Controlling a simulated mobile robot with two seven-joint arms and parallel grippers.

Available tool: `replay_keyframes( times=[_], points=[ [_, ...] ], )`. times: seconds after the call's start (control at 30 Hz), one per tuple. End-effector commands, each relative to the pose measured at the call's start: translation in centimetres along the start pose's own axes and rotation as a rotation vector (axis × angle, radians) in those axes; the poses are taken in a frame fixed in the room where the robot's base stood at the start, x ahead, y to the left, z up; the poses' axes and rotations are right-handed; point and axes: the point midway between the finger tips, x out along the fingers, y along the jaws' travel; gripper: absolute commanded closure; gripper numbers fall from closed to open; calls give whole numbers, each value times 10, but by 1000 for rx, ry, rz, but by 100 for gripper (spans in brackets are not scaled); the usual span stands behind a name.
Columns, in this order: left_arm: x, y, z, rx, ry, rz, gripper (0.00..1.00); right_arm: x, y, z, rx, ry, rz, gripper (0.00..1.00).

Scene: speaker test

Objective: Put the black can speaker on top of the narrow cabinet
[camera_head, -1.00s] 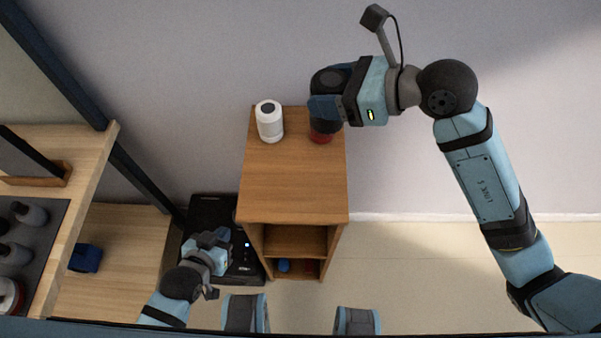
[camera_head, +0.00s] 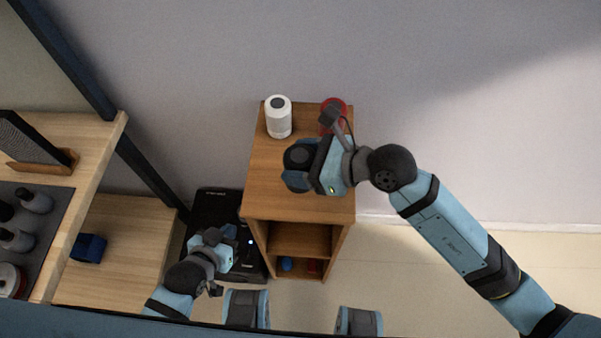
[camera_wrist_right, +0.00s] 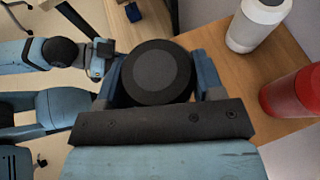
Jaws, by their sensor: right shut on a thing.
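The black can speaker (camera_wrist_right: 157,72) is between the fingers of my right gripper (camera_head: 297,166), which is shut on it. In the head view the speaker (camera_head: 299,155) is over the top of the narrow wooden cabinet (camera_head: 270,195). Whether its base touches the top cannot be told. A white can speaker (camera_head: 278,118) and a red can (camera_head: 333,108) stand at the cabinet's back edge; the wrist view also shows the white one (camera_wrist_right: 255,25) and the red one (camera_wrist_right: 295,92). My left gripper (camera_head: 224,250) is low at the left; its finger opening cannot be made out.
A black box-like device (camera_head: 208,208) stands on the floor left of the cabinet. A wooden desk (camera_head: 125,245) with a dark blue box (camera_head: 88,248) is further left. The cabinet's lower shelf holds a small blue thing (camera_head: 286,264). The front of the cabinet top is clear.

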Motion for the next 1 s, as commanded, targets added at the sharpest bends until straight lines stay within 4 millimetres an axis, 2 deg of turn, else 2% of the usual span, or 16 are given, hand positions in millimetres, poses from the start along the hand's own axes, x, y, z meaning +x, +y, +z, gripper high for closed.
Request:
replay_keyframes(
  times=[0.17,0.4,0.8,0.83,0.9,1.0],
  points=[
    [1,1,0,-5,1,0,100,4,0,-11,1,1,0,71],
    [3,1,4,-9,-5,1,100,17,0,-42,2,1,0,71],
    [4,0,4,-8,-5,1,100,20,0,-48,0,-1,-1,71],
    [4,0,4,-8,-5,1,100,20,0,-47,0,0,-1,32],
    [4,0,4,-7,-6,1,100,19,0,-47,0,0,-1,16],
    [3,-1,4,-5,-6,1,100,19,0,-47,0,0,0,13]
  ],
)
